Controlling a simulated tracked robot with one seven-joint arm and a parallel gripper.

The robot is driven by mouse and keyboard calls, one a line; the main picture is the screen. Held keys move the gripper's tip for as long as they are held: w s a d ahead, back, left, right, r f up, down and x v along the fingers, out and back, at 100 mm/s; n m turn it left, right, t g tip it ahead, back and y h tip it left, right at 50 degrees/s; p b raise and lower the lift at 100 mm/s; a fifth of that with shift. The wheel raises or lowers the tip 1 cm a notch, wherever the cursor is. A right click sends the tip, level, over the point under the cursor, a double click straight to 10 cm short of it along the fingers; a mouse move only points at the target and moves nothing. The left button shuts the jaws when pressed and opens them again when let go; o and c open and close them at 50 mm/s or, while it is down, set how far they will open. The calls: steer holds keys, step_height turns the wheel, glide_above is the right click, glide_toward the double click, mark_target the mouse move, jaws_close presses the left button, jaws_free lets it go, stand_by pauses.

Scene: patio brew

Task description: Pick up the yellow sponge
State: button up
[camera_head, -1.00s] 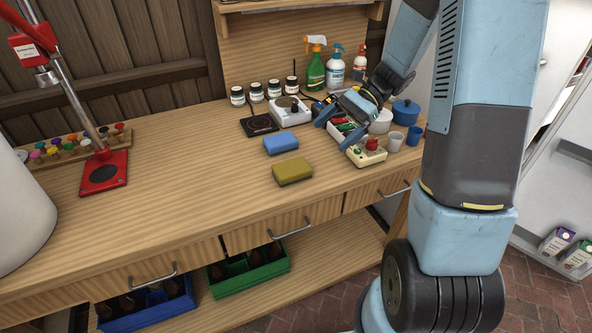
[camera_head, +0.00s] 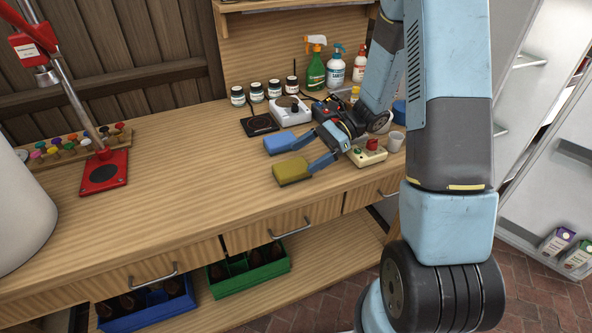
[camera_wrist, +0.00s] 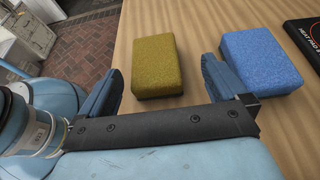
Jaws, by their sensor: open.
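The yellow sponge (camera_head: 291,171), an olive-yellow block, lies flat on the wooden bench. In the wrist view the yellow sponge (camera_wrist: 156,65) sits ahead of my open jaws, closer to the left finger. A blue sponge (camera_head: 281,143) lies just behind it; in the wrist view the blue sponge (camera_wrist: 262,62) is beyond the tip of the right finger. My gripper (camera_head: 309,153) is open and empty, with its blue fingers reaching left from the arm; it also shows in the wrist view (camera_wrist: 166,84). Its fingertips are close to the two sponges; contact cannot be told.
A control box with a red button (camera_head: 368,153) and a grey cup (camera_head: 396,141) stand right of my gripper. A black pad (camera_head: 259,125), a white scale (camera_head: 290,112), jars and bottles stand behind.

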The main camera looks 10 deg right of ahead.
mark_target(291, 166)
steer(key=shift+s+x, duration=0.2)
steer(key=shift+x, duration=2.7)
steer(key=shift+c, duration=0.5)
steer(key=c, duration=0.9)
steer(key=shift+r, duration=0.15)
steer(key=shift+c, duration=0.2)
